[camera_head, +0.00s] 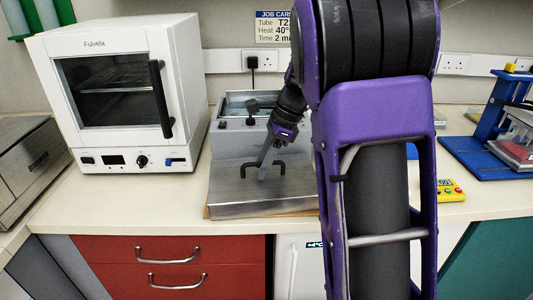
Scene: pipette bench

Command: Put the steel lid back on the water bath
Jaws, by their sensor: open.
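The steel lid (240,198) is a flat metal plate with a black arched handle (281,166). It lies flat in front of the water bath (230,140), a grey metal box whose top is open at the back of the bench. My gripper (265,169) is open and points down at the lid's handle. Its fingertips overlap the handle in this view; I cannot tell whether they are around it or touching it. My arm hides the right side of the bath and the lid's right end.
A white oven (110,45) stands left of the bath. A steel box (28,165) is at the far left. A blue stand (480,155) and a yellow device (450,190) are on the right. A brown edge shows under the lid, near the bench front.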

